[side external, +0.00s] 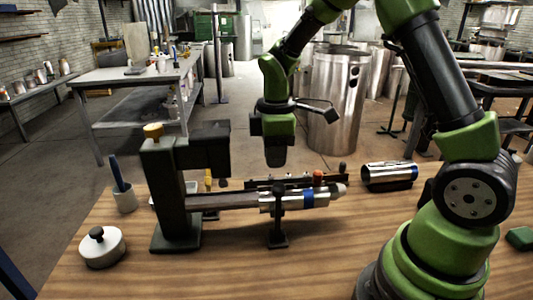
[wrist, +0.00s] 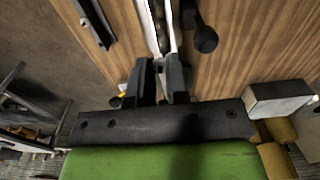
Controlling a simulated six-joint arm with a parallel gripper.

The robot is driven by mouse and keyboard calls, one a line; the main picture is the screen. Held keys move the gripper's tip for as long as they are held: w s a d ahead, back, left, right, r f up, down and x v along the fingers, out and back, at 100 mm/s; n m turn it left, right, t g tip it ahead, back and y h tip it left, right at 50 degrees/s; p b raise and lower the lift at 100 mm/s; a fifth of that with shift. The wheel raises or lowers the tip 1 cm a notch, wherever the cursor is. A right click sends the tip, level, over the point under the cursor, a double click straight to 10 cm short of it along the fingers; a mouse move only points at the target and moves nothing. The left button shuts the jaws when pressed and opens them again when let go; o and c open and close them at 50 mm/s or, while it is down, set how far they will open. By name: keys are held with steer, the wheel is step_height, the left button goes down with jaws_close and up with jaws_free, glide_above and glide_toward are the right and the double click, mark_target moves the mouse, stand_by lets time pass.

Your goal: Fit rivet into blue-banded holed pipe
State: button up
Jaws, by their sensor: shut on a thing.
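The pipe with the blue band (side external: 308,198) lies level across the bench, its left part reaching the dark press and a black stand under its middle. A bright strip of it shows at the top of the wrist view (wrist: 157,25). I cannot make out its hole. My gripper (side external: 275,162) points down above and behind the pipe, apart from it. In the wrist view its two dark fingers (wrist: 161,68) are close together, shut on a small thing. The rivet is mostly hidden between the fingers and too small to make out.
The dark press (side external: 172,195) stands close at left. A dark rail (side external: 265,183) and an orange knob (side external: 318,176) are behind the pipe. A shiny cylinder (side external: 388,174) lies at right. A lidded pot (side external: 102,247) and a pen cup (side external: 124,200) stand at left. The front middle is clear.

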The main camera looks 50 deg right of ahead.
steer(key=shift+f, duration=0.1)
stand_by(0.3)
steer(key=shift+f, duration=2.7)
steer(key=shift+f, duration=0.2)
steer(key=o, duration=0.8)
step_height(320, 180, up, 10)
steer(key=shift+f, duration=0.1)
